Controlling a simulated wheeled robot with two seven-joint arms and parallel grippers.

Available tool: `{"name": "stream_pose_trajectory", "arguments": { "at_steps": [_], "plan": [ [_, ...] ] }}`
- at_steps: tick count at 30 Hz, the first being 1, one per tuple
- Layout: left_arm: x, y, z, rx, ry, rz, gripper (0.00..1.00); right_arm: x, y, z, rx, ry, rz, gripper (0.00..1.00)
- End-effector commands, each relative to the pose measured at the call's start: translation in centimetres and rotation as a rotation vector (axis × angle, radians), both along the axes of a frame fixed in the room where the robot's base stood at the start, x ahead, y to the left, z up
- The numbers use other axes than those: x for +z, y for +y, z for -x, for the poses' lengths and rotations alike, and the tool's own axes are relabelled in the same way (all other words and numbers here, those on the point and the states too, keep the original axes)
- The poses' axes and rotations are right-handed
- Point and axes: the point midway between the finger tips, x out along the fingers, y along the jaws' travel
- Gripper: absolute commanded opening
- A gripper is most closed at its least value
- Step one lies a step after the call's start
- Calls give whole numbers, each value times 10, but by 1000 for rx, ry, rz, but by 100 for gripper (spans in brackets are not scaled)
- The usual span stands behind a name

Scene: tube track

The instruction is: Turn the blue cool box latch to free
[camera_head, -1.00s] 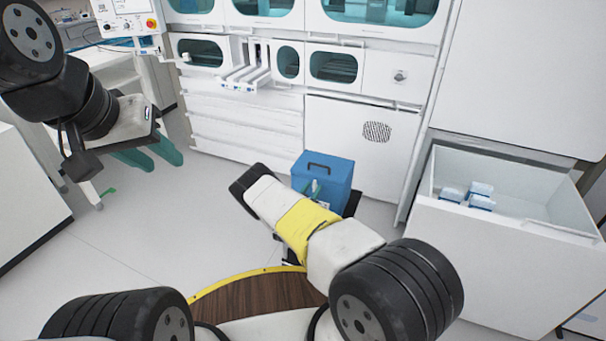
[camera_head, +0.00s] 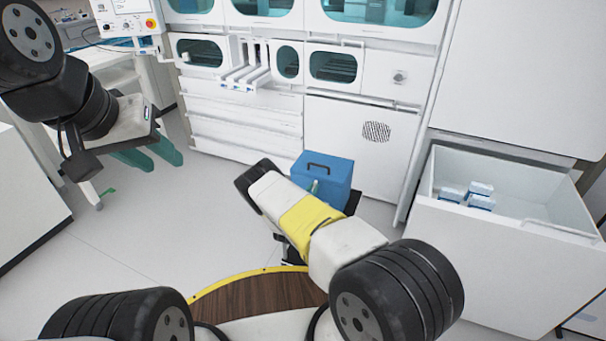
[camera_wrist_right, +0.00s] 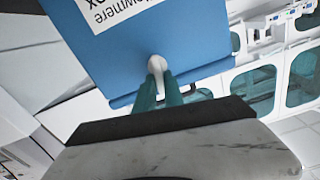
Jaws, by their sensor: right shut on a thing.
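The blue cool box (camera_head: 322,178) stands in the middle of the head view, behind my right arm, with a dark handle on its lid. In the right wrist view the box (camera_wrist_right: 150,45) fills the top, with a white label on its face. A small white latch (camera_wrist_right: 156,64) sits near the edge of that face. My right gripper (camera_wrist_right: 159,82) has its teal fingers shut on the latch. In the head view the right fingers are mostly hidden by the arm. My left gripper (camera_head: 148,154) hangs at the left, its teal fingers apart and empty.
A white open bin (camera_head: 520,215) with several small white and blue boxes (camera_head: 466,195) stands at the right. A white cabinet wall (camera_head: 350,130) is behind the cool box. A wooden round top with yellow rim (camera_head: 262,295) lies in front.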

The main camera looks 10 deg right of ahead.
Motion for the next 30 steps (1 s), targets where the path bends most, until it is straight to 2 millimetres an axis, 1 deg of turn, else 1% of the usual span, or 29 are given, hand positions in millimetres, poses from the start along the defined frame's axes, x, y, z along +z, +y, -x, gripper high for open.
{"name": "stream_pose_trajectory", "arguments": {
  "at_steps": [30],
  "plan": [
    [0,0,0,0,0,0,36,-10,-13,8,-4,-536,-790,0]
  ]
}}
